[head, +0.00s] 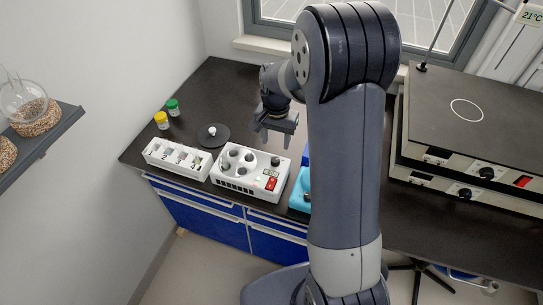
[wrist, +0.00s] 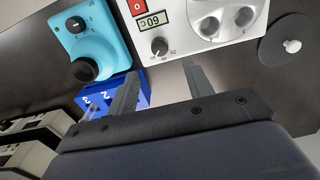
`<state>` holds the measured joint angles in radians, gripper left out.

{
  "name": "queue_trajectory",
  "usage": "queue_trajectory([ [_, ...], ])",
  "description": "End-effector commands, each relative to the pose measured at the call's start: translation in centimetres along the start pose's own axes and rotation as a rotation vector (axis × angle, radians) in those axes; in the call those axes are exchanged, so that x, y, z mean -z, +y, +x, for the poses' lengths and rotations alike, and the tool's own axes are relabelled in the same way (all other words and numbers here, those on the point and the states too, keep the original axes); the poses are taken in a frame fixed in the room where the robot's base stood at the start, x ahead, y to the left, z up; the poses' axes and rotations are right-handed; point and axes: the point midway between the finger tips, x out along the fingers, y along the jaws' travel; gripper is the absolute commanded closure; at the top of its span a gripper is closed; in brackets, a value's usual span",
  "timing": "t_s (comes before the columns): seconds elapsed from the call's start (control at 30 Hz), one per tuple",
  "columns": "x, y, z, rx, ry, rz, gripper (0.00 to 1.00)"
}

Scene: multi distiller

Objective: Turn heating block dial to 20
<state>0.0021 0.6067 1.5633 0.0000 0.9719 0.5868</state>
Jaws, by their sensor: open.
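The heating block (head: 232,186) is a white box on the dark bench, with round wells on top. Its black dial (head: 276,161) is at the back right corner; in the wrist view the dial (wrist: 160,46) stands beside a small display (wrist: 150,19) that appears, upside down, to read about 60 °C. A red switch (head: 271,184) is near the display. My gripper (head: 276,139) is open and empty above and behind the block. In the wrist view my gripper's fingers (wrist: 160,70) point toward the dial, which lies beyond the tips and between their lines, apparently untouched.
A white rack (head: 176,158), black disc (head: 213,136) and two capped jars (head: 161,120) are left. Stacked units (head: 470,130) stand right.

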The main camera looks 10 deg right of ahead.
Motion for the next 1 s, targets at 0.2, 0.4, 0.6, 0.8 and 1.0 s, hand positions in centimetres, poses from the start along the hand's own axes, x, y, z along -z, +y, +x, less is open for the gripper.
queue_trajectory([
  [0.2,-0.1,0.1,4.2,-0.004,-0.005,0.000,0.51],
  [0.4,0.0,0.0,7.0,-0.001,-0.002,0.000,0.51],
  [0.6,0.0,0.0,8.2,0.000,0.000,0.000,0.51],
  [0.8,0.0,0.0,8.4,0.000,0.000,0.000,0.51],
  [1.0,0.0,0.0,8.4,0.000,0.000,0.000,0.59],
])
